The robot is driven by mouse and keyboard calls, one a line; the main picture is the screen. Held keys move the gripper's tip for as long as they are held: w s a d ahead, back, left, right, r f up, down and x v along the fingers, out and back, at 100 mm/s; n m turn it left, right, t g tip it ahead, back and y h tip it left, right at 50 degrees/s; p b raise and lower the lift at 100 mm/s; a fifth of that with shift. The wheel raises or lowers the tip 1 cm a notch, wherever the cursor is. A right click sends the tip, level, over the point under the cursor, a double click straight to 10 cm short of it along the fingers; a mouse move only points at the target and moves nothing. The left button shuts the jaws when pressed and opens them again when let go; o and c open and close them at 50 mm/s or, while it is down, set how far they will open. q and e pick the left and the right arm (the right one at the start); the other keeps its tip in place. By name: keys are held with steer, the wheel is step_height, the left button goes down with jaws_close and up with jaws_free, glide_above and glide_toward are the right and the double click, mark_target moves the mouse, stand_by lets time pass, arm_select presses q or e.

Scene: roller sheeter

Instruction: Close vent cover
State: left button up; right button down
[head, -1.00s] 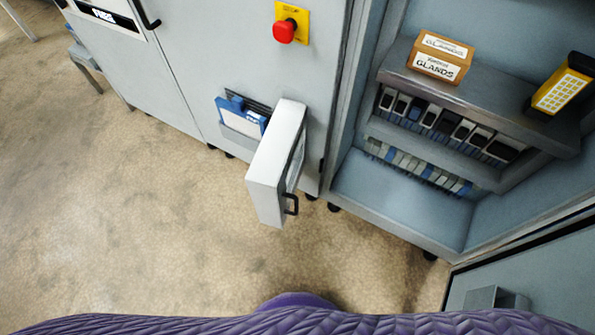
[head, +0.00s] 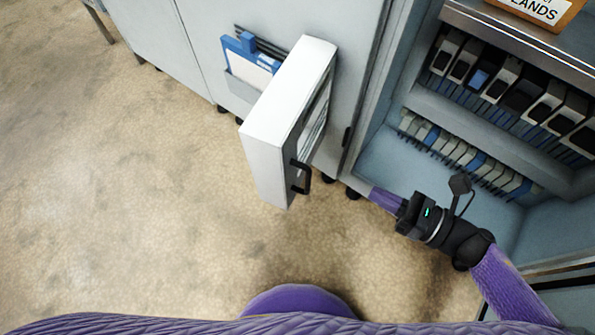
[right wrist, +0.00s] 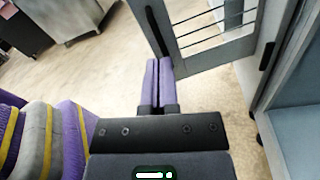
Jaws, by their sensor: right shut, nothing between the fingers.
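The vent cover (head: 285,110) is a pale grey hinged box-like door. In the head view it stands swung out from the cabinet front, with a black handle (head: 301,177) on its free side. Its slatted inner side (right wrist: 215,30) shows in the right wrist view, where the handle (right wrist: 158,30) is a dark bar. My right gripper (head: 372,191) is to the right of the cover and low, apart from the handle. In the right wrist view its purple fingers (right wrist: 157,85) are together and empty, pointing toward the cover's lower edge. My left gripper is not in view.
A blue document holder (head: 250,65) is on the cabinet front behind the cover. The open cabinet at right holds rows of breakers (head: 510,85) and terminal blocks (head: 460,150). A box labelled glands (head: 545,12) sits on top. The floor (head: 120,200) at left is clear.

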mark_target(287, 163)
steer(key=w+a+n, duration=0.1)
steer(key=a, duration=0.3)
steer(key=w+a+n+g+y+b, duration=0.1)
steer(key=w+a, duration=0.1)
steer(key=a, duration=0.2)
steer(key=w+a+r+n+g+b, duration=0.1)
steer(key=a+n, duration=0.1)
steer(key=a, duration=0.3)
steer(key=shift+w+a+y, duration=0.1)
steer(key=shift+w+y, duration=0.1)
steer(key=shift+y, duration=0.1)
steer(key=shift+w+a, duration=0.15)
steer(key=shift+a, duration=0.3)
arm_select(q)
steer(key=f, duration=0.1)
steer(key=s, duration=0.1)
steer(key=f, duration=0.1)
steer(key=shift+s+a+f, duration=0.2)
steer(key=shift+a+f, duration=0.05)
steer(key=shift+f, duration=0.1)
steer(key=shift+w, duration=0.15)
arm_select(e)
steer(key=shift+r, duration=0.1)
